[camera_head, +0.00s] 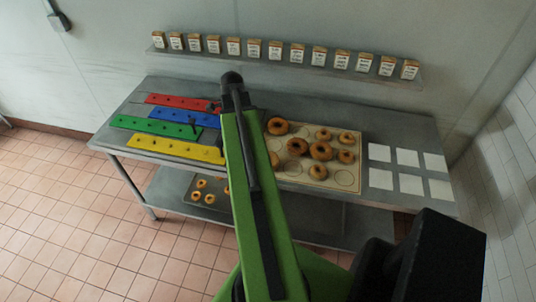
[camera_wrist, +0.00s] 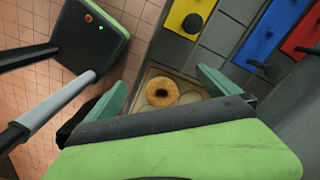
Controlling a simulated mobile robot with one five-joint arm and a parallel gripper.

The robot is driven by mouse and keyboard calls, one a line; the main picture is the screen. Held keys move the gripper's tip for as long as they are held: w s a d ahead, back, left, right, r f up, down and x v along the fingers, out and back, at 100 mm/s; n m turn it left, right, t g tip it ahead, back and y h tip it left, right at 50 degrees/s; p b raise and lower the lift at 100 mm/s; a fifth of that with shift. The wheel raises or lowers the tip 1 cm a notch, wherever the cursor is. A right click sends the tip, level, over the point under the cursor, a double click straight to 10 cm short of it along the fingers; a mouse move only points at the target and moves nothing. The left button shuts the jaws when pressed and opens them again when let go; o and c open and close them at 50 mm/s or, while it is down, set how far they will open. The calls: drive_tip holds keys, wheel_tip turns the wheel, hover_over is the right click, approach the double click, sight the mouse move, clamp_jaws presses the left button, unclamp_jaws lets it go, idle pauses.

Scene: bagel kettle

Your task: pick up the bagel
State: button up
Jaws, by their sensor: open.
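In the wrist view a golden-brown bagel (camera_wrist: 162,92) lies flat on a pale board (camera_wrist: 152,73), its dark hole facing up. My gripper (camera_wrist: 161,78) is open, with one green finger on each side of the bagel in the picture. The fingers look apart from it; the height of the gap is unclear. The gripper's body hides the lower part of the board. My gripper is hidden behind the arm there.
Red (camera_head: 180,102), blue (camera_head: 182,117), green (camera_head: 155,127) and yellow (camera_head: 175,148) strips with knobs lie left on the grey table (camera_head: 120,106). White squares (camera_head: 411,184) lie right. A wall shelf (camera_head: 300,62) holds small boxes. A lower tray (camera_head: 212,211) holds small bagels.

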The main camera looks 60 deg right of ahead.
drive_tip(key=s+d+r+m+p, duration=0.1)
drive_tip(key=s+d+r+m, duration=0.1)
drive_tip(key=s+d+m, duration=0.55)
drive_tip(key=shift+n, duration=0.65)
drive_tip(key=f+b, duration=1.7)
drive_tip(key=shift+s+d+f+b, duration=0.15)
drive_tip(key=shift+s+f+b, duration=0.15)
drive_tip(key=shift+s+b, duration=0.05)
drive_tip(key=shift+r, duration=0.15)
drive_tip(key=c, duration=1.1)
drive_tip(key=shift+r+p, duration=0.1)
drive_tip(key=shift+p, duration=0.2)
